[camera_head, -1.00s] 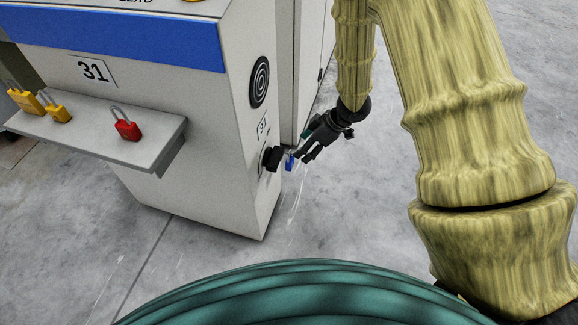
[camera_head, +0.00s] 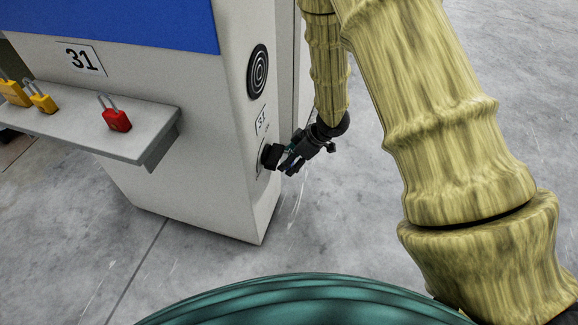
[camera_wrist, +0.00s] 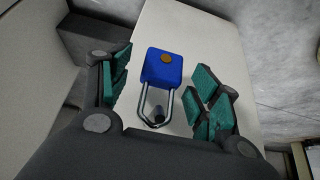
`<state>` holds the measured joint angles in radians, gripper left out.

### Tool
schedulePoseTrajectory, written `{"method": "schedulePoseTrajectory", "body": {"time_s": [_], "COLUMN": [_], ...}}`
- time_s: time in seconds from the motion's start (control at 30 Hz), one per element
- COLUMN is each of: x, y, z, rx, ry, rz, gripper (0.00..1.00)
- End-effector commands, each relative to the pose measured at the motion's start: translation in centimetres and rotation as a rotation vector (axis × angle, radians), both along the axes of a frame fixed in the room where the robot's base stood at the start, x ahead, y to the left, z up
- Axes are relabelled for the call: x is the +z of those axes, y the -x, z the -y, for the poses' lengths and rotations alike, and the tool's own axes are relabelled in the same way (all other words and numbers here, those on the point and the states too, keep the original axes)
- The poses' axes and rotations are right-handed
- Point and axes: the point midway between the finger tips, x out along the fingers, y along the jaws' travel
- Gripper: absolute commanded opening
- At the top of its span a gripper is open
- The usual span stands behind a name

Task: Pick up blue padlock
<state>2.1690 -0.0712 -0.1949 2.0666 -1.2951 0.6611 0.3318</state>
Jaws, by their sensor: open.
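The blue padlock (camera_wrist: 162,70) shows in the wrist view, with its blue body at the top and its metal shackle toward me. A dark peg shows inside the shackle loop. My gripper (camera_wrist: 160,88) is open, with one teal-padded finger on each side of the padlock and a gap to each. The padlock is mostly hidden there behind the fingers.
The white cabinet (camera_head: 215,190) stands close on the left. Its front shelf (camera_head: 140,145) bears a red padlock (camera_head: 116,119) and yellow padlocks (camera_head: 42,101). Grey floor (camera_head: 330,225) lies open below and to the right of my gripper.

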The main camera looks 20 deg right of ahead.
Motion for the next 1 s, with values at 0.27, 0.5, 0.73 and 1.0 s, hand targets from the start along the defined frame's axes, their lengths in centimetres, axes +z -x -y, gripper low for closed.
{"method": "schedulePoseTrajectory", "body": {"time_s": [0.27, 0.5, 0.73, 1.0], "x": [-0.98, -0.97, -0.96, -0.63], "y": [-0.33, -0.32, -0.33, -0.34], "z": [-0.47, -0.46, -0.45, -0.44], "rx": [0.0, 0.0, 0.0, -0.001], "ry": [0.0, 0.0, 0.0, 0.0], "rz": [0.0, 0.0, 0.0, 0.0], "gripper": [0.62, 0.35, 0.11, 0.11]}}
